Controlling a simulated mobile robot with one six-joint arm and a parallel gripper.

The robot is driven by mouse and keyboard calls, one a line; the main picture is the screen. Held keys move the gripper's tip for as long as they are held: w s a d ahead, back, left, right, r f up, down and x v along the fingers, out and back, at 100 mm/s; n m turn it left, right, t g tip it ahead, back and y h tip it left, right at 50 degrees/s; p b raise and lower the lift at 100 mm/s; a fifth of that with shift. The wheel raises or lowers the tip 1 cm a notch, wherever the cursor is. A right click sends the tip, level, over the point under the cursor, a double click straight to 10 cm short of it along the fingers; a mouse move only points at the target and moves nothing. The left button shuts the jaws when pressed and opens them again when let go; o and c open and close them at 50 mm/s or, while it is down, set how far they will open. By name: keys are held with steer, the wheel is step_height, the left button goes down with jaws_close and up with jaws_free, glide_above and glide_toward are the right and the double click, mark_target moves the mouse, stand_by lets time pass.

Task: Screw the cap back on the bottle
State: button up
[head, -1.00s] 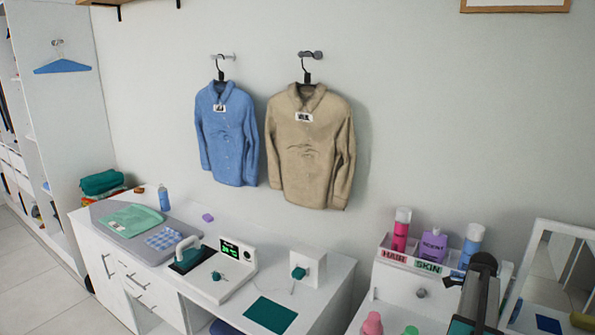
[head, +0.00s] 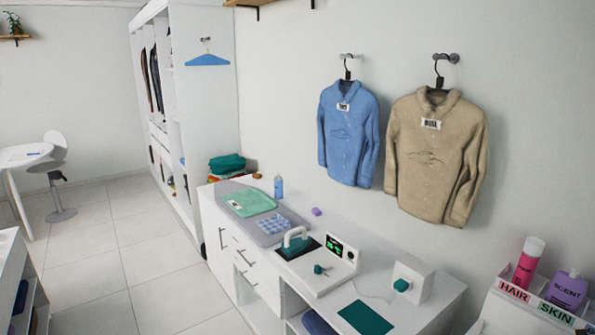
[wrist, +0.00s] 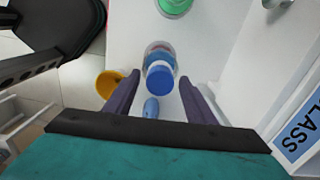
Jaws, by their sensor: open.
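In the wrist view my gripper (wrist: 159,80) is open, with its two dark purple fingers spread wide. A blue round top (wrist: 160,78), on what looks like a clear and blue bottle or jar (wrist: 159,52), shows in the gap between the fingertips. I cannot tell whether it is the bottle's cap, or whether the fingers touch it. A smaller blue oval piece (wrist: 151,107) shows nearer, between the fingers. My gripper is outside the head view. There, a small blue bottle (head: 278,188) stands at the back of the white counter (head: 222,222).
The floor (head: 135,255) at left is open.

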steer(key=shift+n, duration=0.3)
steer(key=n, duration=0.3)
steer(key=shift+n, duration=0.3)
steer(key=n, duration=0.8)
steer(key=shift+n, duration=2.5)
steer(key=c, duration=1.1)
